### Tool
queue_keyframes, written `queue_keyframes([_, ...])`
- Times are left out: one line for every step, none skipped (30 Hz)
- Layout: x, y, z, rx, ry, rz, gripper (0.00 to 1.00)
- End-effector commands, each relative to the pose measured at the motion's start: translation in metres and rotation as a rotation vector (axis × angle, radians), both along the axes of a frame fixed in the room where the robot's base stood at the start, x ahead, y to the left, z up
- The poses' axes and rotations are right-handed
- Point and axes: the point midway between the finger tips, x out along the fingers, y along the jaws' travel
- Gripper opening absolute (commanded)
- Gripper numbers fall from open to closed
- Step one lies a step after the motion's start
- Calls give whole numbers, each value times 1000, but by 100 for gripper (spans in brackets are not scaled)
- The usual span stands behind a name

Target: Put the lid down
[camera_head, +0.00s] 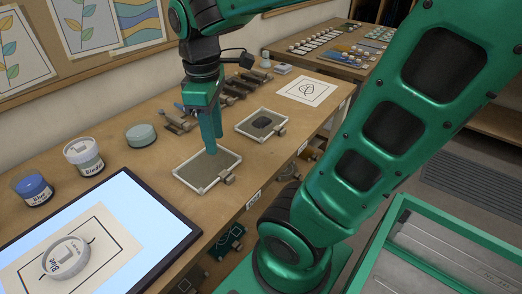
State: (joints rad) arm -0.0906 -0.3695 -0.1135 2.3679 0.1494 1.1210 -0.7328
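My gripper (211,150) points straight down, its green fingertips over or on a grey framed panel (190,182) on the bench. The fingers overlap in this view, so their gap cannot be judged. No lid shows between them. A white round piece marked "Blue" (66,258) sits on the lit panel (150,215) at the front left, far from my gripper; I cannot tell whether it is a lid or a lidded jar. A blue-topped jar (33,190), a white-topped jar (83,153) and a low grey-green round container (140,135) stand along the wall side.
A second framed panel (262,124) with a dark piece lies beyond my gripper. Several hand tools (235,90) line the back of the bench. A paper with a leaf drawing (307,91) lies at the far end. Bare wood (120,175) shows between the jars and lit panel.

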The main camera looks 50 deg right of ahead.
Motion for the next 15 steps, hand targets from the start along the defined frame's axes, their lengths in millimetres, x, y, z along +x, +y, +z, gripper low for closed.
queue_keyframes([-17,-19,-7,5,-1,-180,36])
queue_keyframes([-26,-27,-11,7,-1,-285,36])
queue_keyframes([-38,-38,-17,10,-3,-421,36])
queue_keyframes([-46,-45,-21,13,-4,-517,36])
queue_keyframes([-55,-50,-25,15,-3,-608,36])
queue_keyframes([-65,-57,-29,18,-4,-720,36])
queue_keyframes([-72,-61,-33,19,-3,-795,36])
queue_keyframes([-79,-65,-35,22,-3,-864,36])
queue_keyframes([-86,-68,-39,24,-2,-941,36])
queue_keyframes([-90,-70,-41,25,-3,-991,36])
queue_keyframes([-94,-72,-43,26,-2,-1032,36])
queue_keyframes([-98,-73,-45,28,-2,-1076,36])
queue_keyframes([-101,-75,-46,29,-2,-1100,36])
queue_keyframes([-102,-77,-47,29,-2,-1119,36])
queue_keyframes([-103,-78,-47,29,-1,-1136,36])
